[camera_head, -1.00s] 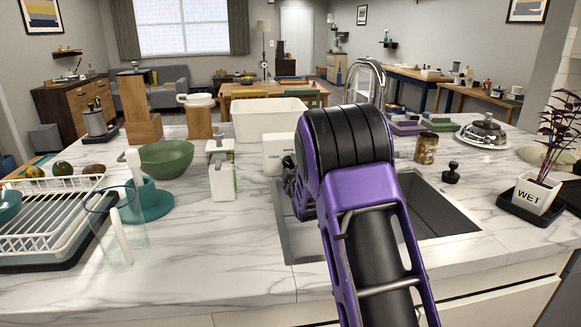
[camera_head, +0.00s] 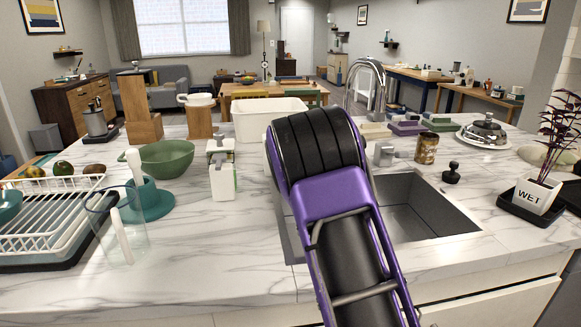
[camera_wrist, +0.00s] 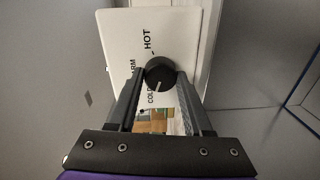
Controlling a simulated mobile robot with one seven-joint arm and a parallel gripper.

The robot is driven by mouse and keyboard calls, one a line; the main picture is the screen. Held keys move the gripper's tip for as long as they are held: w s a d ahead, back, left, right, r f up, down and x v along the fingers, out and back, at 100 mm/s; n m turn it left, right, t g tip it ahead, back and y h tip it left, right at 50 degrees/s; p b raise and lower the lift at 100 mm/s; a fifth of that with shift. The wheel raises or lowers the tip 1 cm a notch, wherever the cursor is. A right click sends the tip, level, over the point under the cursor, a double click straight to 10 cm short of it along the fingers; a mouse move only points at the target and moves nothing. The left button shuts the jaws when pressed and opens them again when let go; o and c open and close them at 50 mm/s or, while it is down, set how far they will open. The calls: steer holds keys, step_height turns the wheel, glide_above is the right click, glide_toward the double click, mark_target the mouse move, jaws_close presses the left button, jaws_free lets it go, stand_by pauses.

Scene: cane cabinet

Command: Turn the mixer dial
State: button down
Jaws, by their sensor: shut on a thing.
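The mixer dial (camera_wrist: 160,70) is a round black knob with a white pointer line on a white panel (camera_wrist: 182,25), seen in the wrist view. The panel reads HOT, WARM (partly covered) and COLD, and the pointer line lies on the side towards COLD. My gripper (camera_wrist: 161,75) is shut on the dial, with one dark finger on each side. In the head view my purple arm hides the gripper, the dial and nearly all of the panel.
The sink (camera_head: 425,208) is open to the right of my arm, with the faucet (camera_head: 367,85) behind it. A soap dispenser (camera_head: 222,180) and a green bowl (camera_head: 165,158) stand left. A brown can (camera_head: 426,148) stands right.

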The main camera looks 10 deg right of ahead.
steer(key=shift+c, duration=1.6)
jaws_free()
steer(key=s, duration=1.7)
steer(key=shift+s+d+r, duration=0.15)
steer(key=shift+s+r, duration=0.1)
steer(key=shift+r, duration=0.15)
